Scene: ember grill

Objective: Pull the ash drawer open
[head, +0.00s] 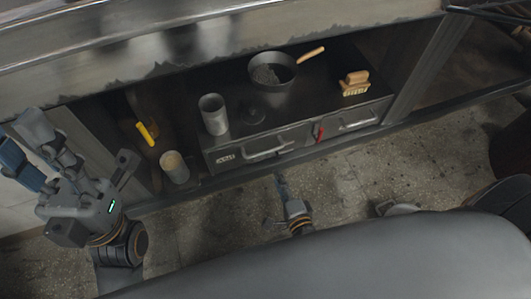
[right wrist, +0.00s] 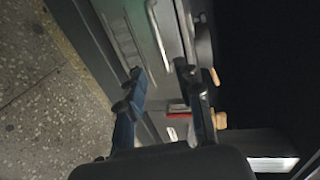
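A wide drawer (head: 240,157) with a small pale label and a bar handle (head: 268,153) is in the low cabinet; the label is too small to read surely. Its front looks flush, so it appears shut. In the right wrist view, the handle (right wrist: 158,35) lies ahead of the fingers, apart from them. My right gripper (head: 281,183) is just in front of this drawer, low over the floor. In the right wrist view it is open (right wrist: 158,75) with nothing between its fingertips. My left gripper (head: 25,160) is at far left, away from the drawers; its finger gap is unclear.
A second drawer (head: 354,121) is to the right, with a red item (head: 319,133) beside it. On top are a metal cup (head: 213,114), a pan (head: 272,72) and a wooden brush (head: 354,83). A can (head: 174,167) stands left. The floor (head: 350,180) in front is mostly clear.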

